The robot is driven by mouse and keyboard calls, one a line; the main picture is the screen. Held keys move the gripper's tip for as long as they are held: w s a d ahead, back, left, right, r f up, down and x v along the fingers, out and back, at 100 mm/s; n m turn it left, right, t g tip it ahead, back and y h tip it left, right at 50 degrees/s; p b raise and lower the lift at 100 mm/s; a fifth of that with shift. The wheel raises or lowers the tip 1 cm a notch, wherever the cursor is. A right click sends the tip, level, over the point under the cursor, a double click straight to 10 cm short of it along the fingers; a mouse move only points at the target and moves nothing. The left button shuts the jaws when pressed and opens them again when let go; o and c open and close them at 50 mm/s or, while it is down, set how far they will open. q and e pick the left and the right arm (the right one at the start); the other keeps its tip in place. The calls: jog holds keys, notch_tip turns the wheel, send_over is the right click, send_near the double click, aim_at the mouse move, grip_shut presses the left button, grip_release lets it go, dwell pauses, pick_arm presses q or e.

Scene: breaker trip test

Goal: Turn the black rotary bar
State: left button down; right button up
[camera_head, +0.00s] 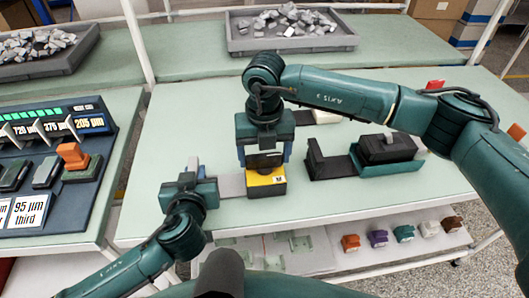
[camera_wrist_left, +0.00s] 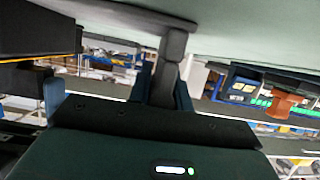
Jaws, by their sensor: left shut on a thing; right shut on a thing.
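My right gripper (camera_head: 264,158) points down and is shut on the black rotary bar (camera_head: 263,160), on top of a yellow block (camera_head: 266,177) with a dark base. The fingers hide much of the bar, so its angle is hard to tell. My left gripper (camera_head: 192,178) is left of the block, shut on a grey piece; a flat grey plate (camera_head: 231,186) lies between it and the block. In the left wrist view the grey piece (camera_wrist_left: 172,52) stands between the blue fingers (camera_wrist_left: 165,90).
Right of the block are a black bracket (camera_head: 329,162) and a dark block (camera_head: 387,148) on a teal base (camera_head: 389,166). A labelled panel (camera_head: 60,205) fills the left table. A tray (camera_head: 290,45) of grey pieces stands behind. Front right of the green table is clear.

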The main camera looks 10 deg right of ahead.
jog(key=shift+c, duration=1.4)
jog(key=shift+n, duration=0.4)
jog(key=n, duration=0.3)
jog(key=shift+n, duration=0.3)
jog(key=n, duration=0.4)
jog(key=shift+n, duration=0.3)
jog(key=n, duration=0.4)
jog(key=shift+n, duration=2.4)
